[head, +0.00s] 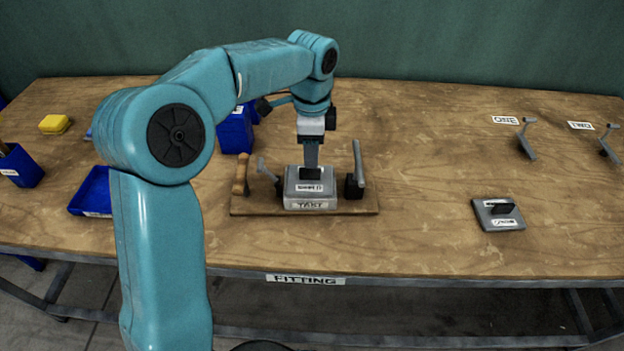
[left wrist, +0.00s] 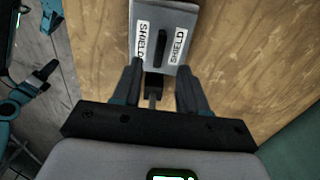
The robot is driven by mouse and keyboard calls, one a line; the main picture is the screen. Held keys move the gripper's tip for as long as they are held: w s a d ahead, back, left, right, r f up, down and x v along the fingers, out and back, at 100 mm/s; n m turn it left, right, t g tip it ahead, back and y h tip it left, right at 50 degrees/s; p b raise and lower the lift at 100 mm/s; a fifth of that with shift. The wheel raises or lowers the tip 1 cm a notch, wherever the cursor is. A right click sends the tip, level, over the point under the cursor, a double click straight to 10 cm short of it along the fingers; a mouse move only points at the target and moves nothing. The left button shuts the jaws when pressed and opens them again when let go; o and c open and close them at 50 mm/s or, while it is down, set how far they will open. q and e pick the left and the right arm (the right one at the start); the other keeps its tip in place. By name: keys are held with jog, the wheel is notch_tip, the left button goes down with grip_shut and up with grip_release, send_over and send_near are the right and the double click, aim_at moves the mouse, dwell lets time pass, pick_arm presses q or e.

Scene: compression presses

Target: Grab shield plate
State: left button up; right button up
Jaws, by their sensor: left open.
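A grey shield plate (head: 310,187) lies on the block labelled TEST (head: 310,205) in the fixture at the middle of the bench. In the left wrist view the plate (left wrist: 180,14) shows two SHIELD labels and a black upright handle (left wrist: 160,47) between them. My left gripper (head: 311,170) points down over the plate. In the left wrist view its two fingers (left wrist: 160,66) are apart, and the handle shows just beyond their tips, in line with the gap. I cannot tell whether a finger touches it.
A wooden handle (head: 241,174) and a grey lever (head: 358,165) flank the plate on the fixture board (head: 345,207). Another grey plate with a black handle (head: 498,214) lies at right. Blue bins (head: 235,133) stand at left. Brackets (head: 527,143) are at far right.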

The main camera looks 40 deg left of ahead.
aim_at(310, 175)
pick_arm(q)
notch_tip(310, 175, down, 6)
jog(key=shift+s+a+r, duration=0.1)
jog(key=shift+r, duration=0.05)
jog(key=shift+s, duration=0.15)
grip_shut()
